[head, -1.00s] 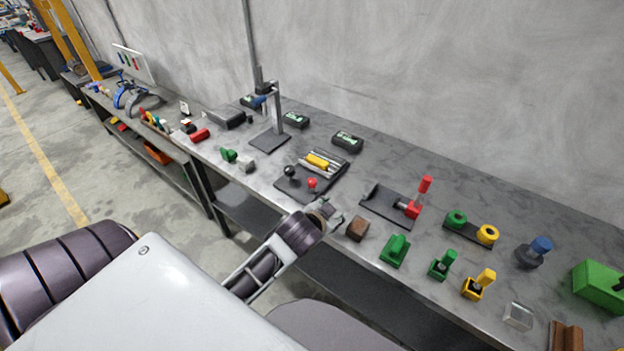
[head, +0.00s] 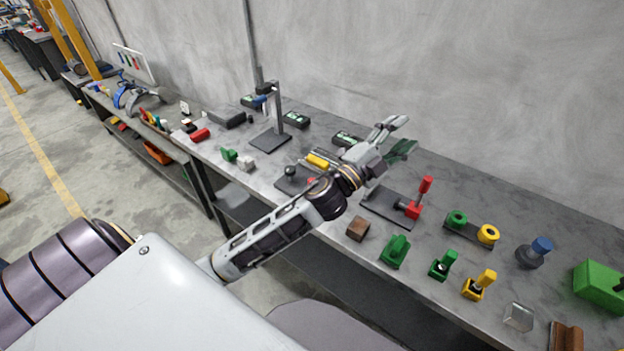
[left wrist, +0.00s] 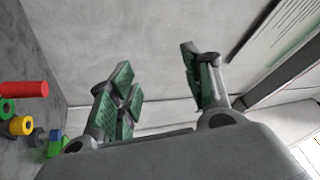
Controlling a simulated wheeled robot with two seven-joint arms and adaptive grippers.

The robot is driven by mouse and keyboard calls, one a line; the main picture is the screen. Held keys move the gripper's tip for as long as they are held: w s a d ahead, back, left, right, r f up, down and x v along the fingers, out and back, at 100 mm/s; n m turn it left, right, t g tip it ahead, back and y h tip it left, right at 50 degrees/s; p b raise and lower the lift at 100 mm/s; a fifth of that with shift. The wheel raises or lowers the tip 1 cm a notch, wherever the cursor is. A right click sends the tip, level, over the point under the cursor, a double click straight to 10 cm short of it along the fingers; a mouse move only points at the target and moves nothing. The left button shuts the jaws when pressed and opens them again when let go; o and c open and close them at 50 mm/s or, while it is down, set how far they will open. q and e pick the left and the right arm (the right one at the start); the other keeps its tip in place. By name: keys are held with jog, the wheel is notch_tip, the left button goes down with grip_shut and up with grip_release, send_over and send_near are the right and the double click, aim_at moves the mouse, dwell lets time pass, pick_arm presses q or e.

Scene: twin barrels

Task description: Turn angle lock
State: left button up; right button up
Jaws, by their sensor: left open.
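A device with an upright red handle and a red block (head: 414,210) stands on a dark plate (head: 381,204) on the grey bench; it may be the angle lock, but I cannot be sure. The red handle (left wrist: 24,88) also seems to show at the left edge of the left wrist view. My left gripper (head: 403,136) is above the bench, up and left of the red handle, apart from it. Its fingers (left wrist: 160,88) with green pads are spread and empty in the left wrist view. My right gripper is not in view.
A green and yellow ring pair (head: 470,231), a blue-topped knob (head: 535,252), small green and yellow blocks and a brown block (head: 358,229) stand along the bench. A dark stand (head: 276,118) rises at the back left. The grey wall (head: 480,80) is behind.

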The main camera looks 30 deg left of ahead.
pick_arm(q)
jog(key=s+d+r+m+g+h, duration=0.2)
jog(key=d+r+m+g+h, duration=0.2)
jog(key=d+m+h, duration=0.35)
jog(key=s+d+f+m+g+h, duration=0.25)
jog(key=f+m+g, duration=0.35)
jog(key=m+g, duration=0.8)
jog(key=w+a+f+m+g+y, duration=0.1)
jog(key=a+f+m+y, duration=0.2)
jog(key=a+f+y, duration=0.3)
jog(key=w+a+f+m+g+y, duration=0.1)
jog(key=a+f+m+y, duration=0.3)
jog(key=a, duration=0.5)
jog(key=a+r+n+y, duration=0.2)
jog(key=a+y, duration=0.5)
jog(key=a, duration=0.9)
jog(key=shift+s+a+r+n+g+y, duration=0.2)
jog(key=shift+a+r+n+g+y, duration=0.15)
jog(key=shift+r+n+y, duration=0.1)
jog(key=shift+f, duration=0.2)
